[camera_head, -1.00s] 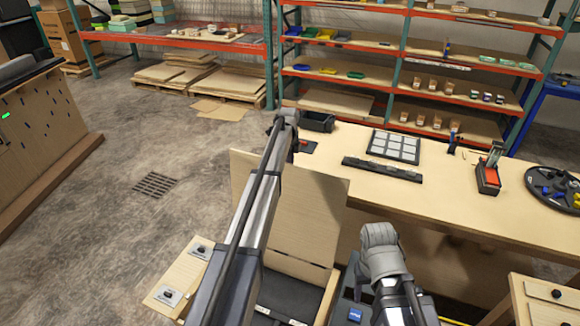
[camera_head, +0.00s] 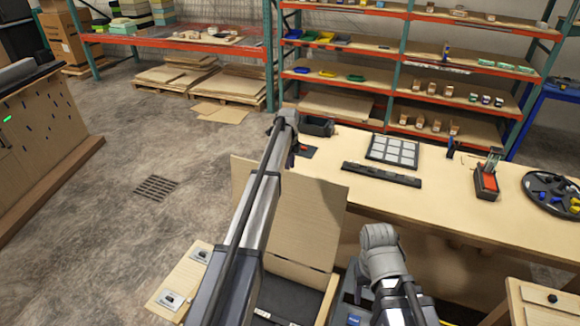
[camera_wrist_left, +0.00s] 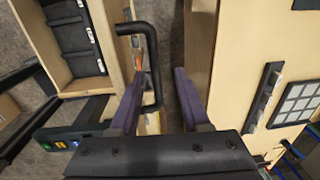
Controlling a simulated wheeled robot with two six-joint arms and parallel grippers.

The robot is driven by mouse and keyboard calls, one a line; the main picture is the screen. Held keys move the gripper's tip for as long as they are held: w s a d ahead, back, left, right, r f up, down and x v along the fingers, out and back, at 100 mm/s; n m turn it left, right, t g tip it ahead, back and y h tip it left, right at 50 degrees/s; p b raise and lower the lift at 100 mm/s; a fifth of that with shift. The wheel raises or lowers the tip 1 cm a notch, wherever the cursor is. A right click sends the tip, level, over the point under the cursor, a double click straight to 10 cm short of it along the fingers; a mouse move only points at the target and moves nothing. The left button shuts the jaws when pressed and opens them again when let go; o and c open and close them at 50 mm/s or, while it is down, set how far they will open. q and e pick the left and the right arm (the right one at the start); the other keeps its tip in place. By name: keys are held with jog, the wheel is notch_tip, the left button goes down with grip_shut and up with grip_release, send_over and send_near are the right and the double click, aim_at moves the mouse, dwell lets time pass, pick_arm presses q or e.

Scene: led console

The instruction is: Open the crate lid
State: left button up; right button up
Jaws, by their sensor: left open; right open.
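The crate lid (camera_head: 300,222) is a plain light wood panel standing raised above the crate in the head view, partly hidden by my left arm. The crate's dark inside (camera_head: 290,298) shows below it. In the left wrist view, a wooden box with dark compartments (camera_wrist_left: 72,38) is at upper left. A black bar handle (camera_wrist_left: 153,65) sticks out from its wooden edge. My left gripper (camera_wrist_left: 158,100) is open, with the far side of the handle between its fingers; contact cannot be told. My left gripper is hidden in the head view. My right gripper is out of view; only its arm shows.
A wooden cabinet (camera_head: 40,150) stands at the left. The concrete floor between is clear.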

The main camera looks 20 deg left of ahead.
pick_arm(q)
notch_tip(320, 180, up, 5)
jog(key=p, duration=0.4)
jog(key=shift+s+a, duration=0.1)
pick_arm(e)
notch_tip(320, 180, up, 5)
jog(key=shift+f, duration=0.1)
pick_arm(q)
jog(key=shift+f, duration=0.1)
